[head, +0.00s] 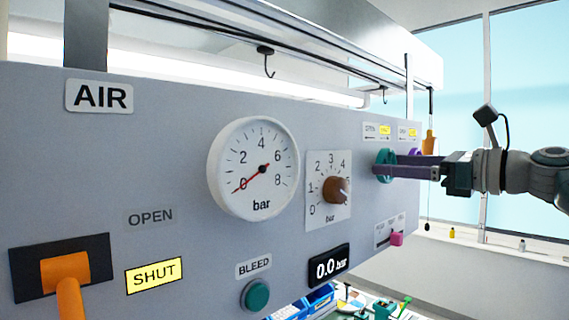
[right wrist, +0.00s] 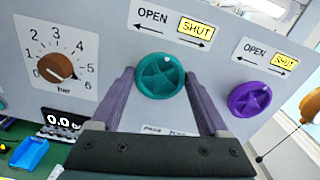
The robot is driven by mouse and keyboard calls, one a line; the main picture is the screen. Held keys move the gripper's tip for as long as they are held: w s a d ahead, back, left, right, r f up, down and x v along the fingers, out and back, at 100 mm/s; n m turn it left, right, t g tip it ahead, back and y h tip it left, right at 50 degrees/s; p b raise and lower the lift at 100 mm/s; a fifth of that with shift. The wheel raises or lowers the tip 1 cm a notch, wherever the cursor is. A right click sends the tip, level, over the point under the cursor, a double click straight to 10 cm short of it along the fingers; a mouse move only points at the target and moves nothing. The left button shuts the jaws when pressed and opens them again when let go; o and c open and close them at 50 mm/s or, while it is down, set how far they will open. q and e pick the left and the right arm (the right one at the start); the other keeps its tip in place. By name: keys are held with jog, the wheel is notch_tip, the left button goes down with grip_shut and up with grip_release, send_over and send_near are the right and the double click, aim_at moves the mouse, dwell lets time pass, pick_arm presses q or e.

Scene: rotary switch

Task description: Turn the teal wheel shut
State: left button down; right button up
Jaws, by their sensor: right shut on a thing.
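The teal wheel (head: 382,156) is on the upright grey panel, at its right part in the head view. It is also in the middle of the right wrist view (right wrist: 160,75). My right gripper (head: 377,169) comes in from the right, with one finger on each side of the wheel's rim. It is shut on the wheel, and both purple-grey fingers show in the right wrist view (right wrist: 160,82). The label above the wheel (right wrist: 172,27) reads OPEN and SHUT, with SHUT lit yellow. My left gripper is not in view.
A purple wheel (right wrist: 250,98) sits just right of the teal one. A brown knob (head: 336,190) and a gauge (head: 253,168) with its needle near 0 are to the left. The display (head: 328,266) reads 0.0 bar. An orange lever (head: 67,275) juts out at lower left.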

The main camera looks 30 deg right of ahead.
jog(key=o, duration=1.2)
jog(key=shift+o, duration=0.2)
jog(key=b+v, duration=0.7)
jog(key=v, duration=0.3)
